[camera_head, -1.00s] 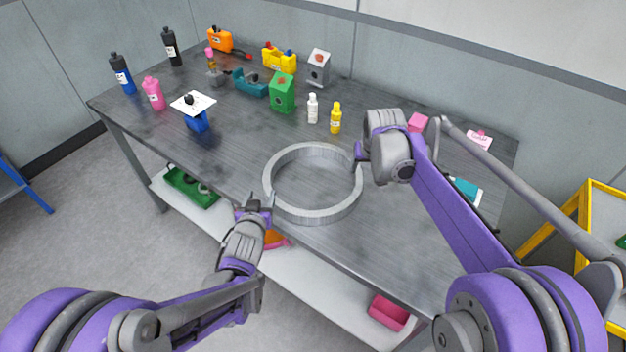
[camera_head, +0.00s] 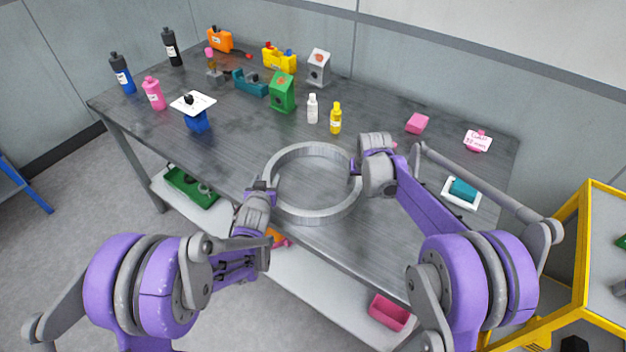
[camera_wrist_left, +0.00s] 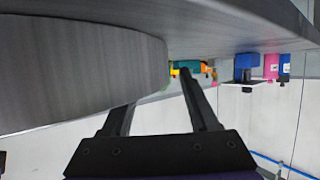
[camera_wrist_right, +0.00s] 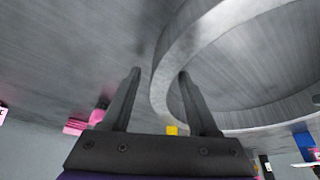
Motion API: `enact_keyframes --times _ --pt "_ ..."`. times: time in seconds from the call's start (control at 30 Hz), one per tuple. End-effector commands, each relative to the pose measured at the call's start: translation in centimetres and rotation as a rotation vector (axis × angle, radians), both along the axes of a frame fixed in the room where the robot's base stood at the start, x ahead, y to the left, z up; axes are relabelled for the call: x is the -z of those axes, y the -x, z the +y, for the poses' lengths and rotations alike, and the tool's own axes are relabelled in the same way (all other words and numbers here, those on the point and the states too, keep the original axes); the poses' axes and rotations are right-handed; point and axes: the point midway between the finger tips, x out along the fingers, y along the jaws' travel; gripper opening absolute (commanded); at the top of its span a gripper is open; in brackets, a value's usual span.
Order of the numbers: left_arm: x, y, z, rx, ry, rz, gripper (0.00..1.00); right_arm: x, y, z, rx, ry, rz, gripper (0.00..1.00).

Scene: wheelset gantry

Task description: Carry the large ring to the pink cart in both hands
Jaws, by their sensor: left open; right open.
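The large grey ring (camera_head: 318,217) lies flat on the dark table, near its front edge. My left gripper (camera_head: 262,186) is open at the ring's left side; in the left wrist view the ring's wall (camera_wrist_left: 80,70) fills the left, its end overlapping the gap between the fingers (camera_wrist_left: 158,88). My right gripper (camera_head: 356,166) is open at the ring's right side; in the right wrist view the ring's wall (camera_wrist_right: 165,62) shows between the two fingers (camera_wrist_right: 158,78). I cannot tell whether either gripper touches the ring. No pink cart is in view.
Behind the ring stand a white bottle (camera_head: 312,108), a yellow bottle (camera_head: 336,118) and a green box (camera_head: 282,92). A white tray (camera_head: 474,203) lies to the right. A yellow-framed cart (camera_head: 583,250) stands at the right. Table space right of the ring is partly clear.

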Motion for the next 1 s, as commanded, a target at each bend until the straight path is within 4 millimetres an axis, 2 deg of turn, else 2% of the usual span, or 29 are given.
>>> enact_keyframes --times 0.13,0.43,0.77,1.0 --pt "0.32 -0.78 0.0 0.0 0.0 0.0 0.6 0.78 -0.31 -0.01 0.0 0.0 0.0 0.6" --pt "0.37 -0.86 0.0 0.0 0.0 0.0 0.6 0.89 -0.34 -0.01 0.0 0.0 0.0 0.6" --pt "0.37 -0.84 0.01 0.0 0.0 0.0 0.01 0.86 -0.33 -0.01 0.0 0.0 0.0 0.01" --pt "0.39 -0.82 0.03 -0.001 0.0 0.001 0.0 0.84 -0.34 -0.03 0.0 0.0 0.0 0.0"
